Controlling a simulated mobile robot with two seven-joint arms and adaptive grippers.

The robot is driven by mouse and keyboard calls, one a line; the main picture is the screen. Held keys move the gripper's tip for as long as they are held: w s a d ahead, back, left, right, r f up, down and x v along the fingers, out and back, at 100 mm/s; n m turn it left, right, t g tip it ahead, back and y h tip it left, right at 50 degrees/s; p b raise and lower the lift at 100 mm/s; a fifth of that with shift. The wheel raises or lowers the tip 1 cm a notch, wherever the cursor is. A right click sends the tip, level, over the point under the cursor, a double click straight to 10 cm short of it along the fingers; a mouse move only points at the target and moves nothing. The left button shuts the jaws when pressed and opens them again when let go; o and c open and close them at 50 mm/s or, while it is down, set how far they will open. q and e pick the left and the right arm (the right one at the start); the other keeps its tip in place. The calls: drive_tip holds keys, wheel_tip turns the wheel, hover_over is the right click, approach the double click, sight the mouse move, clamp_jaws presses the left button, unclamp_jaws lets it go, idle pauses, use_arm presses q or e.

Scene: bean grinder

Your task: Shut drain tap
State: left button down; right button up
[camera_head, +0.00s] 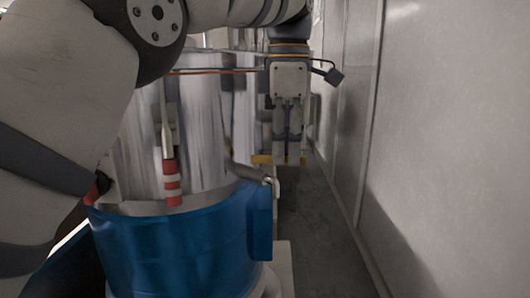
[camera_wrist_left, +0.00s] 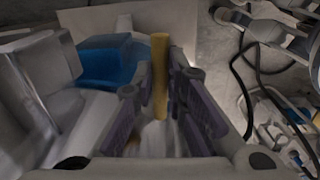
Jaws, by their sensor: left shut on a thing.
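The drain tap's yellow handle (camera_head: 262,159) shows at the fingertips of my left gripper (camera_head: 289,160), which hangs pointing down to the right of the metal drum. In the left wrist view the yellow handle (camera_wrist_left: 159,70) stands up between the two fingers of the left gripper (camera_wrist_left: 161,88), which is shut on it. The tap's body is hidden behind the fingers and the blue housing, so I cannot tell how far the tap is turned. My right gripper is not in view.
The blue grinder housing (camera_head: 180,252) and the metal drum (camera_head: 205,120) fill the left. A red-and-white banded handle (camera_head: 172,182) hangs in front of the drum. A grey lever (camera_head: 252,174) sticks out at the housing's rim. A pale wall (camera_head: 450,130) bounds the narrow floor strip (camera_head: 318,240) on the right.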

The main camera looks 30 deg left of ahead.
use_arm(q)
drive_tip(key=shift+w+a+n+b, duration=0.15)
drive_tip(key=shift+w+a+n, duration=0.2)
drive_tip(key=shift+n, duration=0.8)
drive_tip(key=shift+w+a+n+b, duration=0.25)
drive_tip(key=shift+w+n, duration=0.25)
drive_tip(key=shift+n, duration=0.7)
drive_tip(key=shift+w+a+n+b, duration=0.1)
drive_tip(key=shift+w+a+n, duration=0.3)
drive_tip(key=shift+n, duration=0.75)
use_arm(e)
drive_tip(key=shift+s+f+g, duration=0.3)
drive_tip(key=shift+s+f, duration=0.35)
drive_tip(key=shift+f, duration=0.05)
use_arm(q)
drive_tip(key=c, duration=1.6)
unclamp_jaws()
